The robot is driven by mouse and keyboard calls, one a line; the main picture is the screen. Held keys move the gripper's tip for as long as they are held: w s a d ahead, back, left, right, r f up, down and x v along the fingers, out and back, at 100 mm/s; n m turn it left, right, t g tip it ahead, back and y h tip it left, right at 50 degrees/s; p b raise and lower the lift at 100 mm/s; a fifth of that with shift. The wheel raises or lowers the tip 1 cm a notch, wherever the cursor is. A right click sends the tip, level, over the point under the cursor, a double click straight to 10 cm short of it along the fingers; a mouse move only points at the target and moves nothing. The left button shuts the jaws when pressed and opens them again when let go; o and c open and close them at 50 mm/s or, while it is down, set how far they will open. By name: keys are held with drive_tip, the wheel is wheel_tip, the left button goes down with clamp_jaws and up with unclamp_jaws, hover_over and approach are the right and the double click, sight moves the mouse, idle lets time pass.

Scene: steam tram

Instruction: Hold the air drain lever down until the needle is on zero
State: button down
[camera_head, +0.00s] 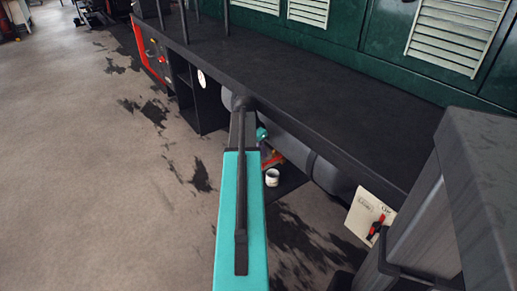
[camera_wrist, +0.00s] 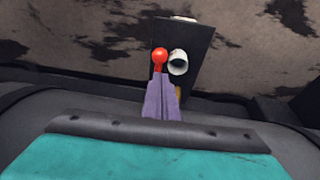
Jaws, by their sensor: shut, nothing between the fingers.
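The air drain lever shows as a red ball knob (camera_wrist: 160,55) in the wrist view. My gripper (camera_wrist: 161,78) has purple fingers, shut and empty, with the tips at the knob's lower side; I cannot tell whether they touch it. An orange-red part (camera_head: 272,159), probably the lever, shows beside the tank under the running board in the head view. My gripper is not clear in the head view.
The running board (camera_head: 300,95) overhangs the tank. A pale card (camera_head: 362,216) hangs at right. Open stained floor lies left.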

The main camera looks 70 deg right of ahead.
sight(271, 161)
drive_tip(key=shift+x, duration=1.45)
